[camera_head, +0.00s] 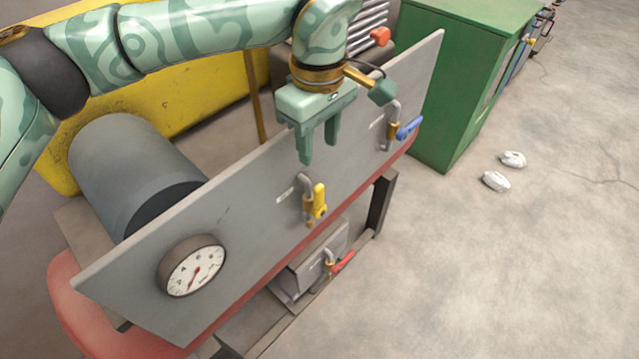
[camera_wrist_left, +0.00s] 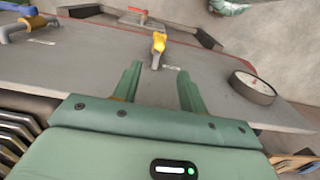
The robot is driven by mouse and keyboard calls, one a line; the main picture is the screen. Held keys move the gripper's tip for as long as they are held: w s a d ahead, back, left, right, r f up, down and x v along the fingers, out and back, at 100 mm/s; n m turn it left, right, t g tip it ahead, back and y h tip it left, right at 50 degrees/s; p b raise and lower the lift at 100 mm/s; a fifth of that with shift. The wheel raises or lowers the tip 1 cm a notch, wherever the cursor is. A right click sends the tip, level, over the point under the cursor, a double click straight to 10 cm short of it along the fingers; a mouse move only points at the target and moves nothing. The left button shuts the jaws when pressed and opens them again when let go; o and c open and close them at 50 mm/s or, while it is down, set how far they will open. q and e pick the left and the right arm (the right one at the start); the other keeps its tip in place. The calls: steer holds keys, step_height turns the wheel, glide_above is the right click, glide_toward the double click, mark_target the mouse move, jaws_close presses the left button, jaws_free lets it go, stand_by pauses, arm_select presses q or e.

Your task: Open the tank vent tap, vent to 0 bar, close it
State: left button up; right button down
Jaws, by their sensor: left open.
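A grey panel (camera_head: 250,215) carries a round white gauge (camera_head: 195,270), whose red needle points down and slightly left; its figures are too small to read. A yellow-handled tap (camera_head: 319,200) sits mid-panel, its handle roughly in line with its pipe. A blue-handled tap (camera_head: 408,128) is at the far right, its handle turned outward. A red-handled tap (camera_head: 343,262) is lower down. I cannot read which is the tank vent. My left gripper (camera_head: 318,150) is open and empty, above the yellow tap. In the left wrist view the yellow handle (camera_wrist_left: 158,44) shows beyond the open fingers.
A grey cylindrical tank (camera_head: 135,165) lies behind the panel, with a yellow machine body (camera_head: 185,95) behind it. A red knob (camera_head: 380,36) stands near the panel's top. A green cabinet (camera_head: 460,70) is at the right. White gloves (camera_head: 496,181) lie on the clear floor.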

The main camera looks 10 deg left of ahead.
mark_target(319, 186)
arm_select(q)
step_height(319, 186, down, 12)
steer(key=b, duration=0.3)
steer(key=shift+b, duration=0.35)
steer(key=shift+f, duration=0.4)
arm_select(e)
steer(key=f, duration=0.1)
steer(key=s+f, duration=0.1)
steer(key=f, duration=0.1)
steer(key=shift+s+d+f, duration=0.3)
steer(key=shift+d+f, duration=0.05)
arm_select(q)
jaws_close()
